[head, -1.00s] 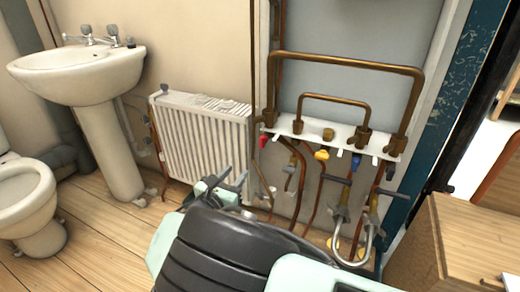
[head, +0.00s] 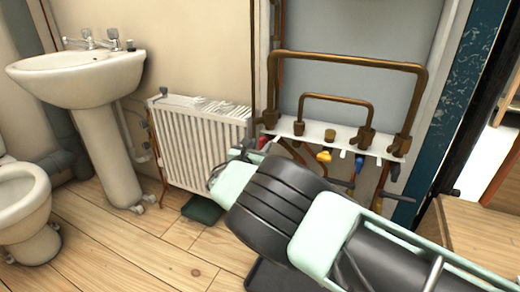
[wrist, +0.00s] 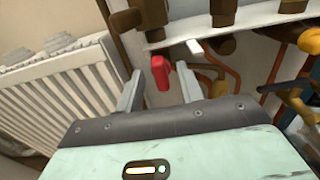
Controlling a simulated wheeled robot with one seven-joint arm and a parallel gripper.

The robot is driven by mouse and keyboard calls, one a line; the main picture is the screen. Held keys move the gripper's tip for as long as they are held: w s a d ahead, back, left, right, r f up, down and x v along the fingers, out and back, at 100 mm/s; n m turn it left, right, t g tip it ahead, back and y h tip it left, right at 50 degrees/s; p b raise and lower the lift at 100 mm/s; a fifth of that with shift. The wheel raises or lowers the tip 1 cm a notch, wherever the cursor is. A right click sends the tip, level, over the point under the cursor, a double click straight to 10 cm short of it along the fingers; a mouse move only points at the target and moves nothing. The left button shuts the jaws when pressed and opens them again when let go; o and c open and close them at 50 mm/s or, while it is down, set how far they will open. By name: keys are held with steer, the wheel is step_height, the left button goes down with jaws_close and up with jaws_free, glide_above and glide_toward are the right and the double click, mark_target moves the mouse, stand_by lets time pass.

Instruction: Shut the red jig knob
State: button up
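The red jig knob (wrist: 161,73) hangs under the left end of the white pipe jig (wrist: 240,22) in the wrist view. My gripper (wrist: 160,88) is open, with one finger to the left of the knob and one to its right. The knob appears between the fingertips; I cannot tell whether either finger touches it. In the head view a small part of the red knob (head: 263,142) shows above my arm, and the white jig rail (head: 312,132) runs to its right. My fingers are mostly hidden by my own wrist there.
A white radiator (head: 200,140) stands just left of the jig. A yellow knob (head: 324,156) and a blue knob (head: 359,163) hang farther right along the rail. Copper pipes (head: 345,62) arch above it. A sink (head: 85,75) and a toilet (head: 25,205) stand at the left.

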steer(key=shift+w+d, duration=0.15)
steer(key=shift+w, duration=0.25)
steer(key=c, duration=0.8)
